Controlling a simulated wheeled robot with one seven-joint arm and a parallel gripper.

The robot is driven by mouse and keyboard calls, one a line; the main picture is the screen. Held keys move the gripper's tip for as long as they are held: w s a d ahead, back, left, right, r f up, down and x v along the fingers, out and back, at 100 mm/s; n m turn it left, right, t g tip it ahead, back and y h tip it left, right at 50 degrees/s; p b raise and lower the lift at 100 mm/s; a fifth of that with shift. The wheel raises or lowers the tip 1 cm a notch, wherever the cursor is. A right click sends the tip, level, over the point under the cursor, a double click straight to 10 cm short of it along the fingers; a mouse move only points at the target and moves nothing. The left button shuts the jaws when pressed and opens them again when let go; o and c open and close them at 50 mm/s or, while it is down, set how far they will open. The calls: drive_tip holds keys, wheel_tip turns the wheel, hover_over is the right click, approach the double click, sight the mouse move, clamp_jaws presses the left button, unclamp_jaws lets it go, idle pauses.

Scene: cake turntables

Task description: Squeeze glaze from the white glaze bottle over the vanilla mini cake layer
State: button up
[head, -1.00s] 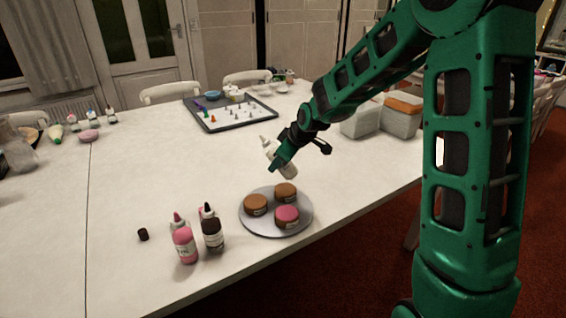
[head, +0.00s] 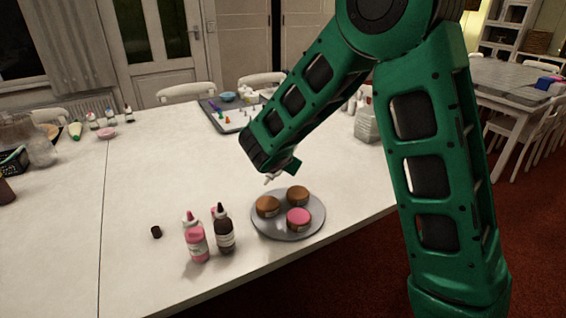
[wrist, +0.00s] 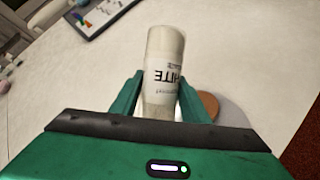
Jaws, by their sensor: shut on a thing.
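My gripper (head: 286,165) is shut on the white glaze bottle (wrist: 165,70), whose label partly reads "HITE" in the wrist view. In the head view only the bottle's nozzle end (head: 271,179) shows below my arm. It is tilted, tip down and to the left, in the air above the left brown cake (head: 268,206), apart from it. A second brown cake (head: 298,195) and a pink-topped cake (head: 299,217) share the grey round plate (head: 285,236). Labels on the cakes are too small to read, so I cannot tell which is vanilla. No white glaze shows on them.
A pink bottle (head: 196,242) and a dark brown bottle (head: 224,232) stand left of the plate. A small dark cap (head: 156,232) lies further left. A tray with small coloured pieces (head: 225,118) is at the back. The table's left middle is clear.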

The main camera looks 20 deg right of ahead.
drive_tip(key=n+t, duration=0.1)
drive_tip(key=a+n+t+y, duration=0.1)
drive_tip(key=n, duration=0.1)
drive_tip(key=n+t+y, duration=0.1)
drive_tip(key=shift+w+a+r, duration=0.25)
drive_tip(key=shift+w+a+r+n+t+y, duration=0.15)
drive_tip(key=shift+a+r+n+t+y, duration=0.1)
drive_tip(key=shift+n+t+y, duration=0.3)
drive_tip(key=shift+w+a+r+n+t+y, duration=0.15)
drive_tip(key=shift+a+n+t+y, duration=0.15)
drive_tip(key=shift+n, duration=0.35)
drive_tip(key=f, duration=0.1)
drive_tip(key=a+f+n+y, duration=0.1)
drive_tip(key=f+y, duration=0.1)
drive_tip(key=f, duration=0.1)
drive_tip(key=shift+w+a+n+t, duration=0.25)
drive_tip(key=shift+n+t, duration=0.05)
drive_tip(key=shift+t, duration=0.05)
drive_tip(key=shift+s, duration=0.25)
drive_tip(key=shift+c, duration=1.3)
idle(3.9)
